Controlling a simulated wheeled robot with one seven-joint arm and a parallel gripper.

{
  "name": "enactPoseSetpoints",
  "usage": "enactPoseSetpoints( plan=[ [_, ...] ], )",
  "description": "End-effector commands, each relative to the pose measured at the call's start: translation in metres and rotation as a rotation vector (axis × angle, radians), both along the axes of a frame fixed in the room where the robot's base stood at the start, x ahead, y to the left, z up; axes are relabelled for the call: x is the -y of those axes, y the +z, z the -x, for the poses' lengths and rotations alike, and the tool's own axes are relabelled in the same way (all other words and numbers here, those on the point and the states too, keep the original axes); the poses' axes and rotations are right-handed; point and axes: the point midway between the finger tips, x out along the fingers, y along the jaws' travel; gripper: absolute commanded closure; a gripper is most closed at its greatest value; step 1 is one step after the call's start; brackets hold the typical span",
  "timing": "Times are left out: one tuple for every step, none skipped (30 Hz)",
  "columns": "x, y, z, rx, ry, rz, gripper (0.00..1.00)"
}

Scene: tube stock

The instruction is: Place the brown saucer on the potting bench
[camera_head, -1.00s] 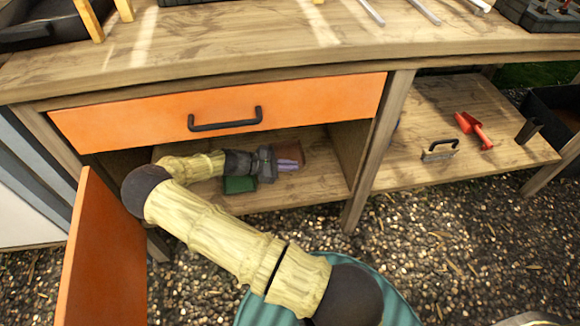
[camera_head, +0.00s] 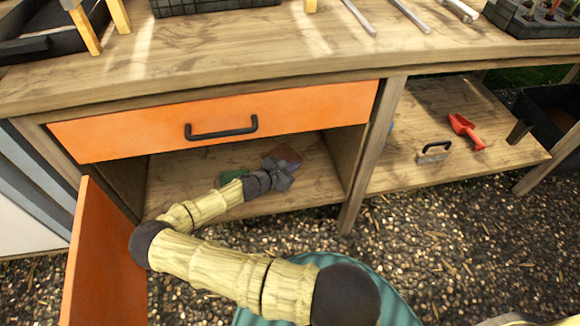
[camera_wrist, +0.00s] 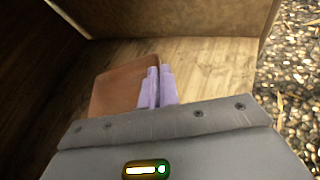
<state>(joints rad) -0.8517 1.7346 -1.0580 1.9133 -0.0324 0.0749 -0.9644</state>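The brown saucer (camera_head: 286,153) is on the floor of the open cubby under the drawer of the wooden potting bench (camera_head: 250,50). In the wrist view the saucer (camera_wrist: 117,90) is left of my lilac fingers, with its right edge against or behind the left finger. My gripper (camera_head: 272,163) reaches into the cubby from the front left. In the wrist view the two fingers (camera_wrist: 160,86) are close together, with only a narrow gap. I cannot tell whether the saucer's rim is between them.
A green object (camera_head: 233,177) lies left of the saucer, partly hidden by my arm. An orange door (camera_head: 105,260) stands open at left. The lower shelf at right holds a red scoop (camera_head: 466,130) and a handled brush (camera_head: 433,152). The benchtop's front middle is clear.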

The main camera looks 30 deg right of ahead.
Motion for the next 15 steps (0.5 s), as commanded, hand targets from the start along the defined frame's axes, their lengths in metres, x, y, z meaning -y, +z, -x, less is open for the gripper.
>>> enactPoseSetpoints(
  plan=[
    [0.002,0.003,0.0,-0.002,0.052,0.006,1.0],
    [0.002,0.004,-0.001,-0.002,0.084,0.006,1.0],
    [0.002,0.005,-0.002,-0.002,0.128,0.004,1.0],
    [0.002,0.006,-0.003,-0.002,0.161,0.005,1.0],
    [0.002,0.007,-0.004,-0.001,0.194,0.005,1.0],
    [0.001,0.009,-0.006,0.0,0.237,0.003,1.0],
    [0.001,0.011,-0.006,-0.001,0.268,0.003,1.0],
    [0.0,0.013,-0.007,0.0,0.3,0.002,1.0],
    [-0.001,0.015,-0.007,-0.001,0.341,0.002,1.0],
    [-0.003,0.017,-0.008,0.001,0.372,0.001,1.0],
    [-0.004,0.019,-0.008,0.0,0.401,0.001,1.0],
    [-0.005,0.023,-0.009,0.001,0.441,0.0,1.0],
    [-0.007,0.026,-0.009,0.001,0.472,0.0,1.0],
    [-0.009,0.028,-0.009,0.001,0.502,0.0,1.0],
    [-0.011,0.032,-0.009,0.001,0.54,-0.001,1.0]
  ],
)
